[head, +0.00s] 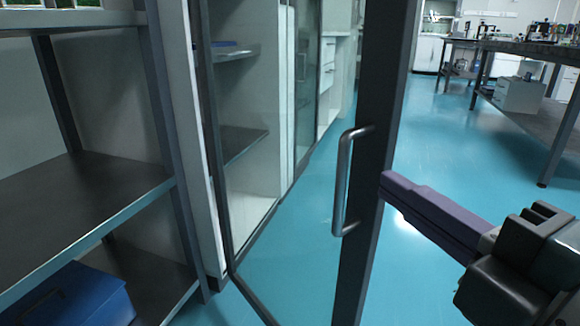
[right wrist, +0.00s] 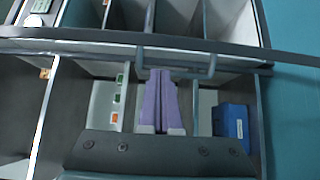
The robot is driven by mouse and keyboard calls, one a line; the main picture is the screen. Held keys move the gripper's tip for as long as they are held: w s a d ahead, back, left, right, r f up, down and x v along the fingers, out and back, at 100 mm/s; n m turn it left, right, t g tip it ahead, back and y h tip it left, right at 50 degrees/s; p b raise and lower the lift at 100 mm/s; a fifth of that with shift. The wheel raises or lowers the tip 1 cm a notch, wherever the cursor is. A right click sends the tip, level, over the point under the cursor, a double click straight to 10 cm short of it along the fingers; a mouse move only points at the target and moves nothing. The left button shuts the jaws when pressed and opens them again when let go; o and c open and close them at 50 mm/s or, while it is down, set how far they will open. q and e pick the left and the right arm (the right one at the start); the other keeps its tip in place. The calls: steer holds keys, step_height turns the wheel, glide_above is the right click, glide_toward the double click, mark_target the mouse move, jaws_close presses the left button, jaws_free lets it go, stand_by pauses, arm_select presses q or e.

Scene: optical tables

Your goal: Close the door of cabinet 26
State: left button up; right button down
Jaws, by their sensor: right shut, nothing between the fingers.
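The cabinet door is a glass panel with a dark frame (head: 385,130), standing open and swung out from the cabinet (head: 255,110). Its grey bar handle (head: 342,185) is on the frame's left side in the head view, and a handle (right wrist: 180,56) also shows in the right wrist view. My right gripper (head: 386,186) has purple fingers, shut and empty. Its tips are at the right edge of the door frame, on the side away from the handle; I cannot tell whether they touch. It also shows in the right wrist view (right wrist: 160,73). No cabinet number is readable. My left gripper is out of view.
An open dark shelf rack (head: 80,205) stands at the left, with a blue box (head: 75,298) low down. Blue floor (head: 450,140) is clear right of the door. Tables with equipment (head: 525,48) stand at the back right.

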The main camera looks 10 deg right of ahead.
mark_target(353, 162)
steer(key=w, duration=0.2)
steer(key=w+b, duration=0.1)
steer(key=w, duration=0.1)
steer(key=w+a, duration=0.1)
steer(key=w, duration=0.1)
steer(key=shift+w+f+b, duration=0.1)
steer(key=shift+w+b, duration=0.15)
steer(key=shift+b, duration=0.05)
steer(key=shift+w+a, duration=0.15)
steer(key=shift+w, duration=0.35)
